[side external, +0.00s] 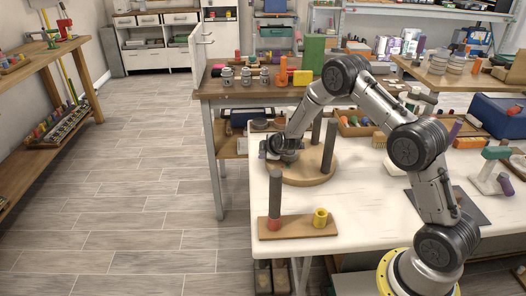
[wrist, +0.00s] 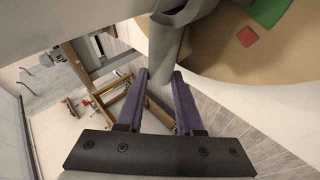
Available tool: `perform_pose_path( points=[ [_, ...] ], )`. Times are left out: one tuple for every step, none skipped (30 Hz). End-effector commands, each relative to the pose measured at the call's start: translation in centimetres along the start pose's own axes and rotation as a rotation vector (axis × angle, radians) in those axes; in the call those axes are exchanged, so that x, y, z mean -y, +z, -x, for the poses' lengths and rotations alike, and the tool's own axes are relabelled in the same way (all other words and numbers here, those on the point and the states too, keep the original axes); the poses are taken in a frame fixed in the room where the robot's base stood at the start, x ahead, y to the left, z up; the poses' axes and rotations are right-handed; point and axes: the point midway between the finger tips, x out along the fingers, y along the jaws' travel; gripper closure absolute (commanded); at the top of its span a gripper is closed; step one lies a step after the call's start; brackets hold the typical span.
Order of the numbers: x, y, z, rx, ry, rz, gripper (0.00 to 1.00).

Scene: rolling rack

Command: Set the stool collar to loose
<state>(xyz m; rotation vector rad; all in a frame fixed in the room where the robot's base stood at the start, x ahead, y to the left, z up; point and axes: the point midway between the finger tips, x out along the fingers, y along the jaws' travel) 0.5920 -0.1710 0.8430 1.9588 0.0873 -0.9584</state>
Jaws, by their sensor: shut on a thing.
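The stool lies as a round wooden disc (side external: 300,178) on the white table, with dark upright posts (side external: 328,150) on it. In the wrist view its wooden face (wrist: 225,60) fills the upper right and carries a green patch (wrist: 270,11) and a red patch (wrist: 248,36). My gripper (side external: 264,149) is at the disc's left edge. In the wrist view its purple fingers (wrist: 161,76) close on a grey tapered handle (wrist: 166,45), which joins a grey rounded part, apparently the collar (wrist: 180,12). In the side view my wrist hides most of the collar.
A wooden block (side external: 300,227) with a dark post, a red ring (side external: 274,223) and a yellow ring (side external: 320,218) stands at the table's front left. A wooden bench (side external: 235,92) with jars stands behind. The floor left of the table is clear.

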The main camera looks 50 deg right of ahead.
Motion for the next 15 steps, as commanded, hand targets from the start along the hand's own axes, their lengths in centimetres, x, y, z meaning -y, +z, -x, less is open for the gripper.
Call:
perform_pose_path(
  points=[
    [0.1, 0.0, 0.1, -0.007, -0.004, 0.007, 1.0],
    [0.1, 0.0, 0.1, -0.012, -0.006, 0.011, 1.0],
    [0.2, 0.0, 0.2, -0.02, -0.009, 0.02, 1.0],
    [0.2, 0.0, 0.3, -0.028, -0.011, 0.026, 1.0],
    [0.3, 0.0, 0.4, -0.036, -0.014, 0.034, 1.0],
    [0.4, 0.0, 0.5, -0.046, -0.019, 0.044, 1.0],
    [0.5, 0.0, 0.6, -0.056, -0.022, 0.052, 1.0],
    [0.6, 0.0, 0.7, -0.066, -0.026, 0.062, 1.0],
    [0.7, 0.0, 0.8, -0.08, -0.032, 0.076, 1.0],
    [0.8, 0.0, 0.9, -0.091, -0.036, 0.086, 1.0],
    [0.9, 0.0, 1.0, -0.103, -0.041, 0.097, 1.0],
    [1.1, 0.1, 1.2, -0.118, -0.047, 0.11, 1.0],
    [1.2, 0.1, 1.3, -0.13, -0.052, 0.121, 1.0],
    [1.2, 0.1, 1.4, -0.142, -0.056, 0.131, 1.0],
    [1.4, 0.1, 1.6, -0.158, -0.063, 0.146, 1.0]
  ],
)
